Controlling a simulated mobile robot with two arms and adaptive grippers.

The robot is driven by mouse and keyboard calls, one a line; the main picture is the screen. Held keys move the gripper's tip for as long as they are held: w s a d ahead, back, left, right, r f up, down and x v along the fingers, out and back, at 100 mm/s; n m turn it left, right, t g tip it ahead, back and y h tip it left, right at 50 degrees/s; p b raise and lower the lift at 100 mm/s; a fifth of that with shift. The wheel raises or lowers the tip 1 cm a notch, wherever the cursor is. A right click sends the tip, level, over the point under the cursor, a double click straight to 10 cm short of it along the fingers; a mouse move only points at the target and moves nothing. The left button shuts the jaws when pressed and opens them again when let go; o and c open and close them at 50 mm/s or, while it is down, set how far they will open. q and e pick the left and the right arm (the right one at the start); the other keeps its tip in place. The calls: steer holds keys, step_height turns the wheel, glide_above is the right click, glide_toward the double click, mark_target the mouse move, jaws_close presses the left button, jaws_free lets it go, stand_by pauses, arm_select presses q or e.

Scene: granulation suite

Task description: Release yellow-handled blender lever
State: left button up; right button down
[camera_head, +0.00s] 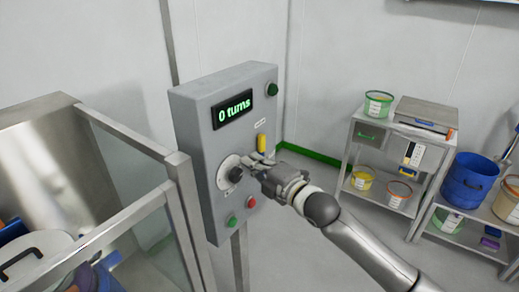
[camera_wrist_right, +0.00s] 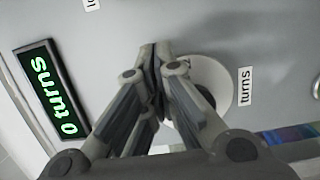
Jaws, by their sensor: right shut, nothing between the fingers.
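The yellow-handled lever (camera_head: 262,142) stands upright on the front of the grey control panel (camera_head: 208,165), under a small white label. My right gripper (camera_head: 248,159) is in front of the panel, just below the lever and right of the round dial. Its fingers are closed together with nothing between them; whether they touch the panel or lever is unclear. In the right wrist view the closed fingertips (camera_wrist_right: 155,58) show against the panel, and the lever cannot be made out. My left gripper is not identifiable in view.
The panel carries a "0 turns" display (camera_head: 234,109), a white dial with a black knob (camera_head: 229,173), a red button (camera_head: 251,202) and a green button (camera_head: 232,222). A metal-framed glass enclosure (camera_head: 130,220) stands at left. Shelves with tubs (camera_head: 378,104) stand at right.

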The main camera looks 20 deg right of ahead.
mark_target(251, 146)
steer(key=w+d, duration=0.1)
steer(key=w+p, duration=0.1)
steer(key=shift+w+d+r, duration=0.1)
steer(key=shift+w+d, duration=0.6)
steer(key=shift+d, duration=0.2)
steer(key=shift+w+d+m+p, duration=0.2)
steer(key=shift+m+p, duration=0.1)
steer(key=shift+p, duration=0.1)
